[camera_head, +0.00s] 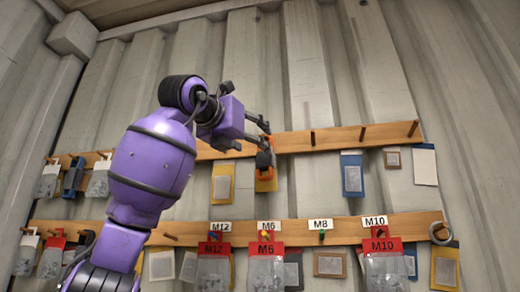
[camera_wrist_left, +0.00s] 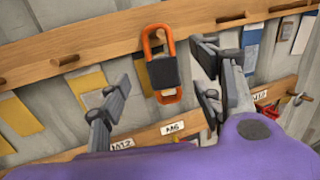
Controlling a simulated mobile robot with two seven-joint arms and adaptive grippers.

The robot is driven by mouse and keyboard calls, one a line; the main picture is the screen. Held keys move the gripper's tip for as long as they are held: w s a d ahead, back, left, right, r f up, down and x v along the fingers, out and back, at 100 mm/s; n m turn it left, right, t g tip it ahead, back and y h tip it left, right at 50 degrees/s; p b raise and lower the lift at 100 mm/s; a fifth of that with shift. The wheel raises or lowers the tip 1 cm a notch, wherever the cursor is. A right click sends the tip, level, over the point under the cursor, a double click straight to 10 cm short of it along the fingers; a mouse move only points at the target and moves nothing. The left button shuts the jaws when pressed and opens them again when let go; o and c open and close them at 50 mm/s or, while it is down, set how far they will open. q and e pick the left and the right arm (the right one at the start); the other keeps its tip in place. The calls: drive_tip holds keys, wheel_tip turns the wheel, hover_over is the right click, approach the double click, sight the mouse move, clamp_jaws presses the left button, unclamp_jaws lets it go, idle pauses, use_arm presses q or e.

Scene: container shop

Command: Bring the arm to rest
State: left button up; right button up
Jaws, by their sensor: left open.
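My left gripper (camera_head: 264,134) is raised in front of the upper wooden rail (camera_head: 345,137) in the head view. In the left wrist view the left gripper (camera_wrist_left: 165,66) has its fingers spread wide apart. A padlock with an orange shackle and a dark body (camera_wrist_left: 162,72) hangs at the upper rail, in line with the gap between the fingers. No finger visibly touches it. In the head view the padlock's orange part (camera_head: 266,184) shows just below the fingers, partly covered by them. The peg behind it is hidden. My right gripper is not in view.
A lower wooden rail (camera_head: 340,230) carries labels M12, M6, M8 and M10 (camera_head: 375,221), with red-topped packets (camera_head: 381,247) below. Blue (camera_head: 352,174) and yellow (camera_head: 222,184) cards hang from the upper rail. Pegs stick out. The upper corrugated wall (camera_head: 330,60) is bare.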

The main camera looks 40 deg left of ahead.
use_arm(q)
drive_tip(key=shift+v, duration=1.7)
